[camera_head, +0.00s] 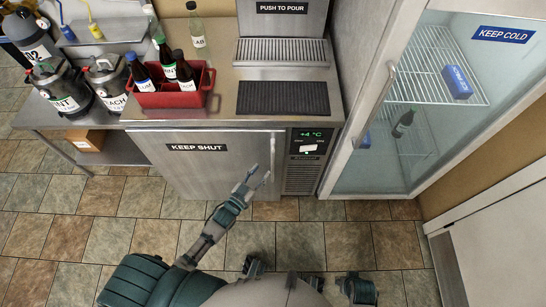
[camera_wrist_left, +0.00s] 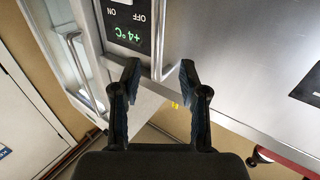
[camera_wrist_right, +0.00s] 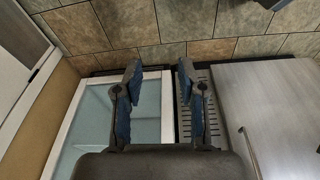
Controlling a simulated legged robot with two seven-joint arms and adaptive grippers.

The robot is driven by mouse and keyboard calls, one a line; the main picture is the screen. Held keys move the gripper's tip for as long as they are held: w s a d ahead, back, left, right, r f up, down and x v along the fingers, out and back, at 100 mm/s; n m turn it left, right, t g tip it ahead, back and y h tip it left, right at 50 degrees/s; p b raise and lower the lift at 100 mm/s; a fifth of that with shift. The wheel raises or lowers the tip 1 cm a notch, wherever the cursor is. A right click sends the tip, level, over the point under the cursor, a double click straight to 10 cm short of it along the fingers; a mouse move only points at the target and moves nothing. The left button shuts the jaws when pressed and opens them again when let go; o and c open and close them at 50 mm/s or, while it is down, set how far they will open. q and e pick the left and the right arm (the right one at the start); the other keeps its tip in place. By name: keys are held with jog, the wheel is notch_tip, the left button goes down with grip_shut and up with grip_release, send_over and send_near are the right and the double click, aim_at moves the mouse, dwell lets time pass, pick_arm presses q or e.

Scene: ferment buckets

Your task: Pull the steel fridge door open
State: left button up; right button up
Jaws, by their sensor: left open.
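The steel fridge door (camera_head: 215,170) has a "KEEP SHUT" label and looks closed under the counter. Its upright bar handle (camera_head: 272,150) is near the door's right edge. My left gripper (camera_head: 259,178) is open and empty, just in front of and below the handle in the head view. In the left wrist view a steel bar (camera_wrist_left: 157,45) shows between the open fingers (camera_wrist_left: 158,72); contact cannot be told. In the right wrist view my right gripper (camera_wrist_right: 159,72) is open and empty, with the door (camera_wrist_right: 285,110) and handle (camera_wrist_right: 250,152) to the right.
A +4 °C control panel (camera_head: 309,140) with a vent is right of the door. A glass-front fridge (camera_head: 400,130) stands further right. A red crate (camera_head: 180,98) of bottles, a black drip mat (camera_head: 283,98) and kegs are above. Tiled floor in front is clear.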

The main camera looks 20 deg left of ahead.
aim_at(272, 160)
pick_arm(q)
jog(key=x, duration=0.4)
jog(key=b+x, duration=0.1)
jog(key=x, duration=0.2)
jog(key=shift+s+d, duration=0.1)
jog(key=shift+d, duration=0.2)
jog(key=shift+w, duration=0.55)
jog(key=shift+w+a, duration=0.1)
pick_arm(e)
jog(key=r, duration=0.3)
jog(key=shift+s+r, duration=0.2)
jog(key=shift+s, duration=0.05)
pick_arm(q)
jog(key=shift+d, duration=0.2)
grip_shut()
pick_arm(e)
jog(key=shift+d, duration=0.25)
